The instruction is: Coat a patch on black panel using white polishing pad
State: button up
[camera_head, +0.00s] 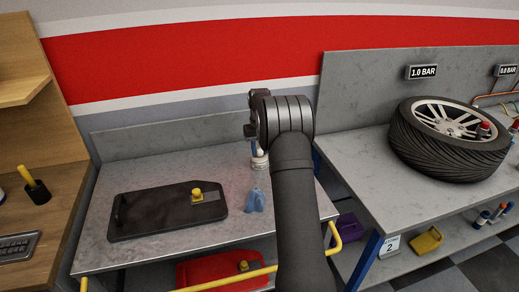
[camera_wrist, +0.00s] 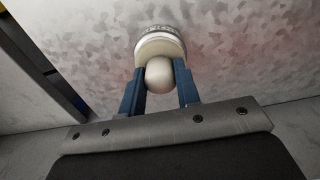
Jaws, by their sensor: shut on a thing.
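The black panel (camera_head: 150,215) lies flat on the grey bench at the left in the head view. The white polishing pad (camera_head: 260,161) shows in part beside my arm, right of the panel. In the wrist view the pad (camera_wrist: 160,40) is a round white disc with a cream ball-shaped knob. My gripper (camera_wrist: 160,80) has its two blue fingers shut on this knob, one on each side. The arm hides most of the gripper in the head view. Whether the pad touches the bench is unclear.
A tyre (camera_head: 450,140) lies on the right bench. A wooden shelf (camera_head: 40,130) stands at left.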

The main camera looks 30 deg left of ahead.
dwell(0.4)
jog(key=shift+r, duration=3.5)
